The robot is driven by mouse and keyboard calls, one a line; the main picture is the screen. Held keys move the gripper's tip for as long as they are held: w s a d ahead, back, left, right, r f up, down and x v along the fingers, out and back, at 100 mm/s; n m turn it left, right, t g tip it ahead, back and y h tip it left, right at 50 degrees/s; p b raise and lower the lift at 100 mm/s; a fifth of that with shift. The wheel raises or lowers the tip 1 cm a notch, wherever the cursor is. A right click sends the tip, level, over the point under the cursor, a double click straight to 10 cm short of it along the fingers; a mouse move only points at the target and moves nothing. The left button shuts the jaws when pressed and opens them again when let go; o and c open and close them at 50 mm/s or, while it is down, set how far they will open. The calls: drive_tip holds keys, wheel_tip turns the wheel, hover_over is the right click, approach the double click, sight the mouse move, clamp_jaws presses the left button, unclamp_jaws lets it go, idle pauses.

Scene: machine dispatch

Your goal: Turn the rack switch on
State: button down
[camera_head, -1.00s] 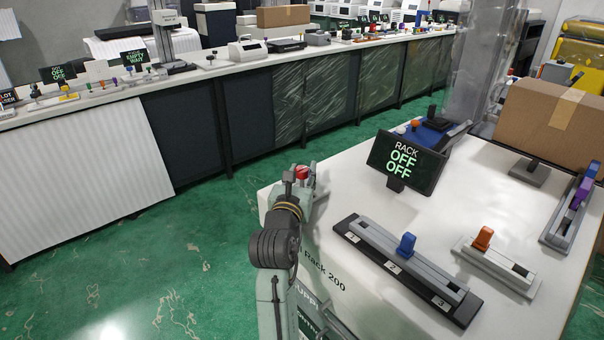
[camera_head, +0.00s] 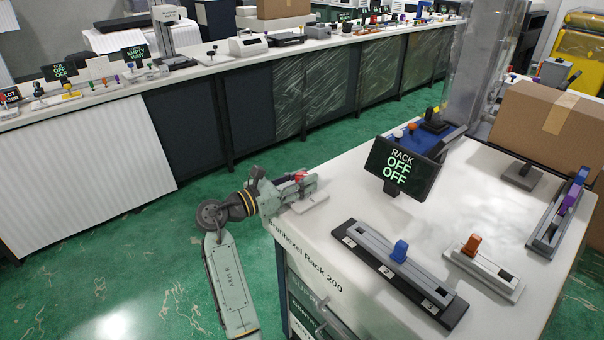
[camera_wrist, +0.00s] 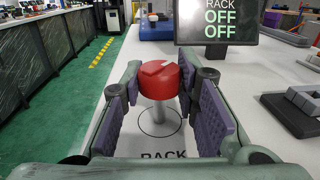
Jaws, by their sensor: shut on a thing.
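The rack switch is a red round knob on a pale post, seen in the wrist view (camera_wrist: 158,78) with a ring and the word RACK on the white top below it. In the head view only a bit of red (camera_head: 300,176) shows between my fingers at the top's left corner. My gripper (camera_head: 304,187) reaches it from the left. In the wrist view its purple pads stand on both sides of the knob, shut on it. The rack display (camera_head: 401,168) reads OFF OFF; it also shows in the wrist view (camera_wrist: 217,22).
A slider with a blue handle (camera_head: 400,251) and one with an orange handle (camera_head: 473,245) lie on the white top (camera_head: 345,205). A cardboard box (camera_head: 553,125) stands at the back right. Green floor lies open to the left.

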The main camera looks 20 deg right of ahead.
sight(301, 175)
drive_tip(key=m+g, duration=0.2)
drive_tip(key=g, duration=0.2)
drive_tip(key=m+g, duration=0.3)
drive_tip(key=g, duration=0.1)
drive_tip(key=shift+w+m+g, duration=0.1)
drive_tip(key=shift+m+g, duration=0.2)
drive_tip(key=shift+f+m+g+y+b, duration=0.1)
drive_tip(key=shift+m+g+y+b, duration=0.4)
drive_tip(key=shift+m+g, duration=0.55)
drive_tip(key=shift+f+m+g+y+b, duration=0.1)
drive_tip(key=shift+m+g+y+b, duration=0.4)
drive_tip(key=shift+g, duration=0.95)
drive_tip(key=shift+m+g, duration=0.35)
drive_tip(key=shift+g, duration=0.05)
drive_tip(key=c, duration=1.2)
unclamp_jaws()
drive_tip(key=shift+r, duration=0.15)
wheel_tip(301, 175, up, 10)
